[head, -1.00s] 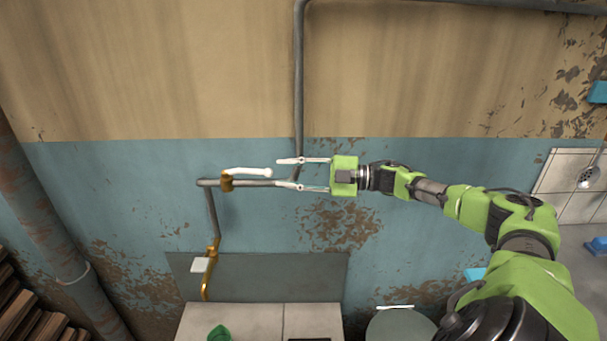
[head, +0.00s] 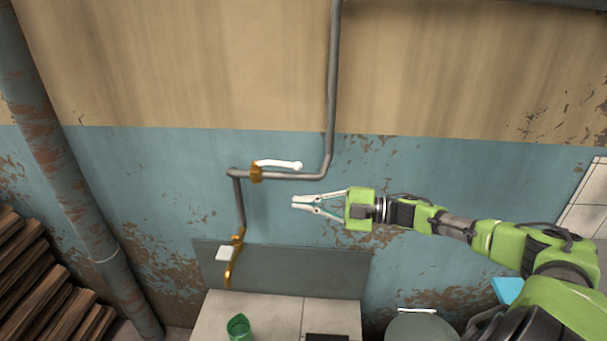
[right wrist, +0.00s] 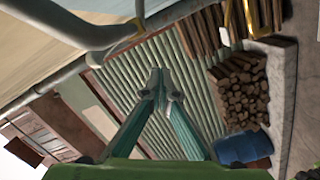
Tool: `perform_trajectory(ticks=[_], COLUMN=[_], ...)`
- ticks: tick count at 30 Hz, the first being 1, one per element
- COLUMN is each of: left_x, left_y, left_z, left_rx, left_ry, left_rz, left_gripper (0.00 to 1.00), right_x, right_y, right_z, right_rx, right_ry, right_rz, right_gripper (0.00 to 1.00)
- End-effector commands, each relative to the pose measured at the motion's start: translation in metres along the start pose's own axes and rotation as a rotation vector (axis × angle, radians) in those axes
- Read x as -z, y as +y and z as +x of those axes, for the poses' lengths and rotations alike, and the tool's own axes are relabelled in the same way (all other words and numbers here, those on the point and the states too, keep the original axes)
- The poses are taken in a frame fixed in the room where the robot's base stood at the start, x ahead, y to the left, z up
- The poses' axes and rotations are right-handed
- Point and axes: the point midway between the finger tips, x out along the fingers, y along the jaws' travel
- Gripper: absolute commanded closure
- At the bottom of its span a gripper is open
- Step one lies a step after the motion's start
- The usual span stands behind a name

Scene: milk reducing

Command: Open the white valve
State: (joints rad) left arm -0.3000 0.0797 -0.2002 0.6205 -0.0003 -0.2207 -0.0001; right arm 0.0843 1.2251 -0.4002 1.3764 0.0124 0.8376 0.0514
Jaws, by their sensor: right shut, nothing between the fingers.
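The white valve handle (head: 278,164) is a white lever on a brass fitting (head: 256,173) on the horizontal grey pipe, in the head view. It lies roughly along the pipe, its free end pointing right. My right gripper (head: 293,202) is shut and empty, below and to the right of the handle and apart from it. In the right wrist view the fingertips (right wrist: 161,83) meet with nothing between them. A brass tap with a pale square handle (head: 226,253) sits lower on the pipe. My left gripper is not in view.
The grey pipe (head: 333,90) runs up the wall to the right of the valve. A counter (head: 270,312) with a green cup (head: 238,327) stands below. Stacked wood (head: 40,285) and a thick rusty pipe (head: 65,170) are at the left.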

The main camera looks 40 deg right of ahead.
Motion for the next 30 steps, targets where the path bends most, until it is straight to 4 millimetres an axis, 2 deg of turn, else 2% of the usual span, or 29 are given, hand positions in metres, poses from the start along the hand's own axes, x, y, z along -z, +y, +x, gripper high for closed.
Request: perform_trajectory(ticks=[1, 3, 5, 7, 11, 18, 21, 25, 30], left_x=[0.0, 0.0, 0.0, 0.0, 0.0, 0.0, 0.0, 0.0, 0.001], left_y=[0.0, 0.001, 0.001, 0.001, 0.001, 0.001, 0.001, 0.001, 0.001], left_z=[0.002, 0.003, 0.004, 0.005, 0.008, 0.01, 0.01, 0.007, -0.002], left_rx=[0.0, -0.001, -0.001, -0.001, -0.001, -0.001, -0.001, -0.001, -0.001], left_ry=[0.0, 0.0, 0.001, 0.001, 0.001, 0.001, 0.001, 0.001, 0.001], left_rz=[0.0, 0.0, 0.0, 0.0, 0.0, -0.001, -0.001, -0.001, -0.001], left_gripper=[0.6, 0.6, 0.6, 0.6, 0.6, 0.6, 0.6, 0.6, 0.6], right_x=[0.018, 0.04, 0.057, 0.074, 0.091, 0.094, 0.093, 0.091, 0.08], right_y=[-0.033, -0.061, -0.075, -0.081, -0.067, -0.022, -0.014, -0.007, 0.006], right_z=[0.025, 0.051, 0.065, 0.074, 0.063, -0.006, -0.023, -0.024, -0.008], right_rx=[-0.008, -0.032, -0.064, -0.111, -0.207, -0.296, -0.303, -0.305, -0.306], right_ry=[0.011, -0.01, -0.046, -0.113, -0.308, -0.686, -0.761, -0.784, -0.781], right_rz=[-0.02, -0.093, -0.165, -0.254, -0.418, -0.627, -0.66, -0.673, -0.673], right_gripper=[1.0, 1.0, 1.0, 1.0, 1.0, 1.0, 1.0, 1.0, 1.0])
